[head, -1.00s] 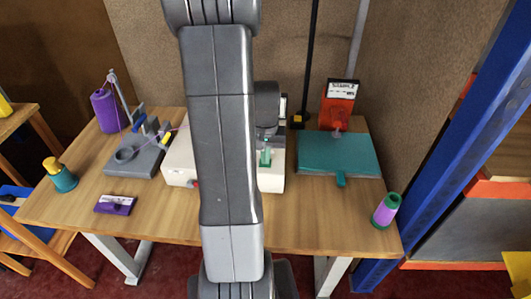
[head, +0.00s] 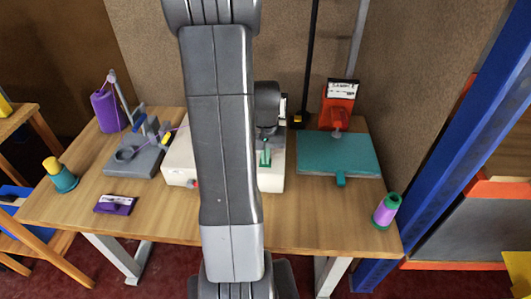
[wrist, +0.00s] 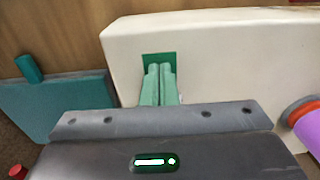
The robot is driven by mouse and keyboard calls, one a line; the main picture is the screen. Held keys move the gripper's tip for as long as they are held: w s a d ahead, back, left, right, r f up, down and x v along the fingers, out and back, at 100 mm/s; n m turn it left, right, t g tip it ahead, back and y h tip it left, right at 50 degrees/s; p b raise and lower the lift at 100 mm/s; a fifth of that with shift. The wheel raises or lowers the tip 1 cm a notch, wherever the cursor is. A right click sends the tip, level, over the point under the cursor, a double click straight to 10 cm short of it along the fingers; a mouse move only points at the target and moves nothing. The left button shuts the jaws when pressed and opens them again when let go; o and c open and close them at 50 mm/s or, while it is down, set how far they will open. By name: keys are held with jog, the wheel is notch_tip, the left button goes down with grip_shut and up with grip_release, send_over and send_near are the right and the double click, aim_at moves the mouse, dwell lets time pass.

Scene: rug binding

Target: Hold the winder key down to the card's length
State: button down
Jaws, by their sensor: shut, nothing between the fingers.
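My gripper (wrist: 160,72) is shut and empty, with its pale green fingers side by side. In the wrist view the fingertips are over a dark green square (wrist: 153,60) on the cream machine body (wrist: 225,55). The square appears to be the key. Whether the tips touch it or press it down cannot be told. In the head view my gripper (head: 264,158) points down at the cream machine (head: 178,165), which my arm partly hides. A labelled sample card (head: 342,89) stands on a red holder (head: 338,115) at the back right.
A teal pad (head: 340,155) lies right of the machine. A grey device (head: 135,160) and purple cone (head: 104,112) stand left. A purple item (head: 115,206), a teal-and-yellow spool (head: 60,177) and a purple-green spool (head: 386,211) sit near the table's edges. The front wood is mostly clear.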

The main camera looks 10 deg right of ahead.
jog(key=shift+s+a+f, duration=0.1)
jog(key=shift+s+f, duration=0.25)
jog(key=shift+f, duration=0.05)
dwell(0.4)
notch_tip(320, 180, up, 15)
jog(key=p, duration=0.3)
jog(key=shift+w, duration=0.3)
jog(key=shift+f, duration=0.15)
notch_tip(320, 180, down, 7)
jog(key=shift+f+b, duration=0.15)
jog(key=shift+b, duration=0.65)
notch_tip(320, 180, up, 8)
jog(key=shift+f, duration=0.15)
